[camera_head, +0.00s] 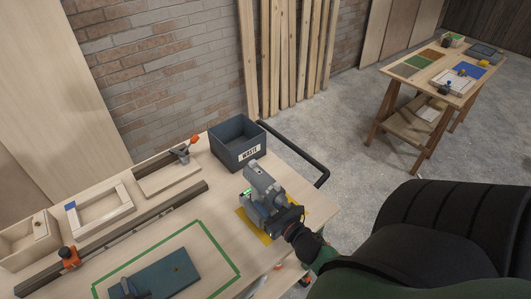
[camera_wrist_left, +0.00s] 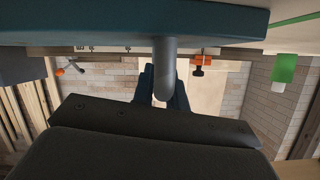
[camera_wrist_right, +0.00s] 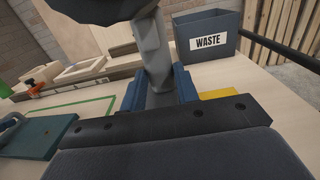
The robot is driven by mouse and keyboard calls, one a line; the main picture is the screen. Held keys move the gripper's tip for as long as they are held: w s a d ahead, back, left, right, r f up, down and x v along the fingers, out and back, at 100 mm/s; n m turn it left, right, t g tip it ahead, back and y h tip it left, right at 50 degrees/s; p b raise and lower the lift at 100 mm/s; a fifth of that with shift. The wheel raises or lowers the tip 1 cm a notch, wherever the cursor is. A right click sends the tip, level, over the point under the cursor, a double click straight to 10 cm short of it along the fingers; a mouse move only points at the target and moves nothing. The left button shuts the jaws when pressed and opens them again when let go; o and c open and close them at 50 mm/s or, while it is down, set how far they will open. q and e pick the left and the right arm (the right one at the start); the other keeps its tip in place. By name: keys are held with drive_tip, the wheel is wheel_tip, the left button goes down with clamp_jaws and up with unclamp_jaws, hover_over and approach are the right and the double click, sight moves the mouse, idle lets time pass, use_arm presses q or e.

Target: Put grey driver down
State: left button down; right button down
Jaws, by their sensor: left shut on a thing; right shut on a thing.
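The grey driver (camera_head: 262,181) is over the yellow mat (camera_head: 262,237) on the workbench, beside the waste bin. I cannot tell whether it touches the mat. My right gripper (camera_head: 272,210) is shut on the driver's grey handle, which stands between the blue fingers in the right wrist view (camera_wrist_right: 155,65). The mat is partly hidden by the driver and gripper. My left gripper (camera_wrist_left: 164,92) is shut on a grey handle (camera_wrist_left: 165,65) of a blue board (camera_wrist_left: 100,24). That board (camera_head: 172,275) is inside the green outline in the head view.
The grey waste bin (camera_head: 237,145) stands just behind the driver. A dark rail (camera_head: 130,238), a wooden frame (camera_head: 98,211) and an orange clamp (camera_head: 68,258) are at the left. A black tube (camera_head: 297,154) runs along the bench's right edge. Another table (camera_head: 407,78) stands farther back.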

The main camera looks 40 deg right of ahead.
drive_tip(key=shift+f, duration=1.55)
drive_tip(key=c, duration=1.1)
unclamp_jaws()
drive_tip(key=shift+f, duration=0.15)
drive_tip(key=shift+o, duration=0.2)
drive_tip(key=s, duration=1.2)
